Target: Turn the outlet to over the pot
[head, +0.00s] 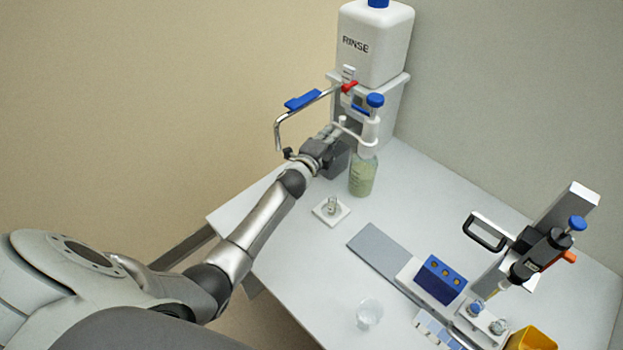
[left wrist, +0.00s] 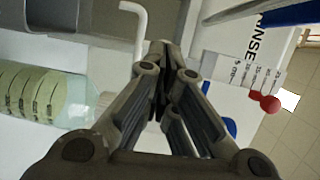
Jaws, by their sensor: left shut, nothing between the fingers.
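A bottle-top dispenser with a blue knob (head: 375,100) sits on a glass bottle of pale green liquid (head: 363,177). Its thin white bent outlet (head: 352,131) points left; in the left wrist view the outlet (left wrist: 143,22) ends close to my fingertips. A small glass pot (head: 332,206) stands on a white square plate, left of and in front of the bottle. My left gripper (head: 329,133) is shut and empty beside the outlet; it also shows in the left wrist view (left wrist: 160,52). I cannot tell whether it touches the outlet. My right gripper is not in view.
Behind stands a white RINSE tank (head: 375,45) with a red knob and a bent metal pipe (head: 278,128) bearing a blue lever (head: 302,101). A clear beaker (head: 369,312), a blue rack (head: 440,279) and a stand (head: 565,215) are to the right and front. The table's left edge is near my arm.

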